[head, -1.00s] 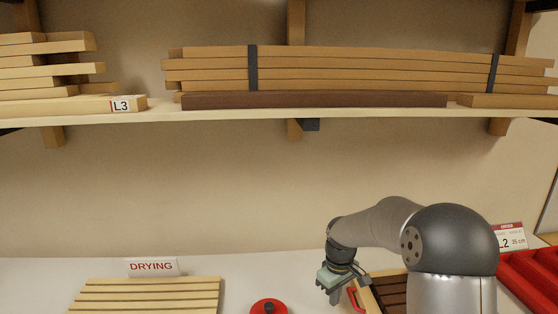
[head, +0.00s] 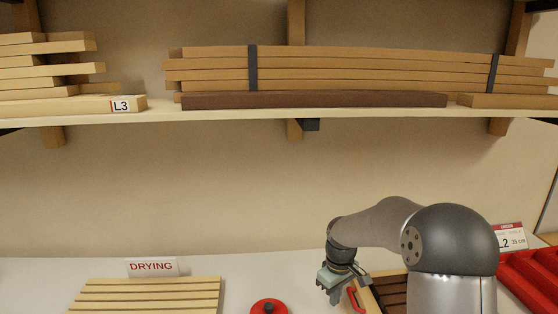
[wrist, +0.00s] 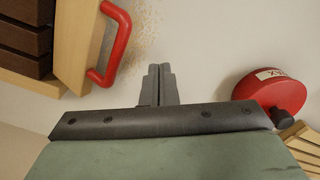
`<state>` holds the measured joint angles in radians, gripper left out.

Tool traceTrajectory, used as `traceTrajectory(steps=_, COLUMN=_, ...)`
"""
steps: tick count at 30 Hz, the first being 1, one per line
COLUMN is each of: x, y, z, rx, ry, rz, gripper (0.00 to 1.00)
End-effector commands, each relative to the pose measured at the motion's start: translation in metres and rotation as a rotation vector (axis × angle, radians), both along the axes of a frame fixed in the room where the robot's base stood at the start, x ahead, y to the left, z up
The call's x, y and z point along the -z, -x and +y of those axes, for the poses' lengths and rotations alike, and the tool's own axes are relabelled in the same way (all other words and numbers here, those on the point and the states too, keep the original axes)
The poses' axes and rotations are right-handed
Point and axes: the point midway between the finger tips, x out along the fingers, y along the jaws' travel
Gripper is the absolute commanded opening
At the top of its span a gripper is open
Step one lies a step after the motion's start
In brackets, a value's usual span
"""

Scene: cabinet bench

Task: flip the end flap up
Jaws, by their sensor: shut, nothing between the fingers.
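The end flap (wrist: 78,45) is a pale wooden panel at the end of a box of dark wood strips, at the upper left of the wrist view. A red bar handle (wrist: 121,45) is fixed to its outer face. In the head view the red handle (head: 357,300) shows just right of my gripper (head: 334,294), and much of the box is behind my arm. In the wrist view my gripper (wrist: 158,72) is shut and empty. Its fingertips are right of the handle and apart from it. I cannot tell the flap's exact tilt.
A round red tin (wrist: 270,92) with a dark knob lies right of my gripper; it also shows in the head view (head: 268,307). A slatted drying rack (head: 150,296) is at left, red bins (head: 530,275) at right. A loaded shelf (head: 220,117) spans above.

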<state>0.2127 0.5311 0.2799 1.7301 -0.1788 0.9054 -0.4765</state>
Motion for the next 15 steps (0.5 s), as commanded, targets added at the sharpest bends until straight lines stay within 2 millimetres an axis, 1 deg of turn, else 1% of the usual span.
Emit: traceTrajectory(steps=15, x=0.0, y=-0.002, z=-0.026, rx=0.003, ry=0.0, rz=0.0, gripper=0.0)
